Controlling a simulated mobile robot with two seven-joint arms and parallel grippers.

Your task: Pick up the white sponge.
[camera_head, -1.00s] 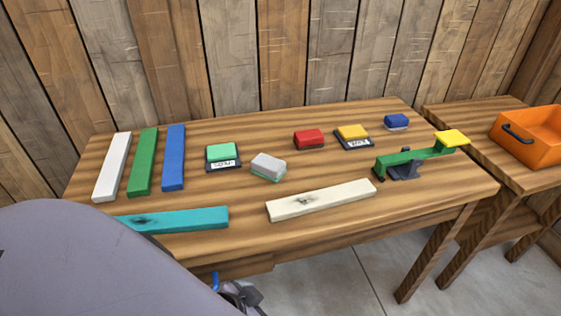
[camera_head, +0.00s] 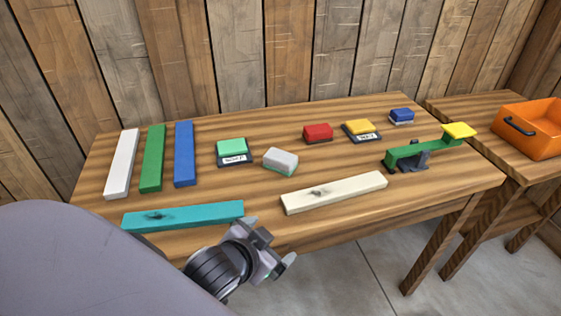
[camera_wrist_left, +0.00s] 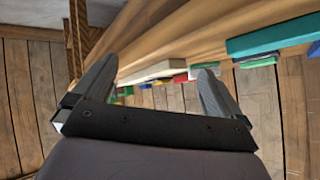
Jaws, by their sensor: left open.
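The white sponge (camera_head: 281,159) is a small block with a pale top and a green underside. It lies on the middle of the wooden table (camera_head: 270,222) in the head view, behind the left end of a cream plank. My left gripper (camera_head: 278,248) is open and empty at the table's front edge, in front of the sponge and apart from it. In the left wrist view the open fingers of the left gripper (camera_wrist_left: 155,85) frame the table edge with nothing between them. I cannot clearly pick out the sponge there. My right gripper is not in view.
A cream plank (camera_head: 334,193) and a teal plank (camera_head: 183,216) lie near the front edge. A green sponge on a labelled pad (camera_head: 233,152) is left of the white sponge; a red sponge (camera_head: 318,133) is behind right. A green seesaw (camera_head: 420,154) and orange crate (camera_head: 528,129) stand right.

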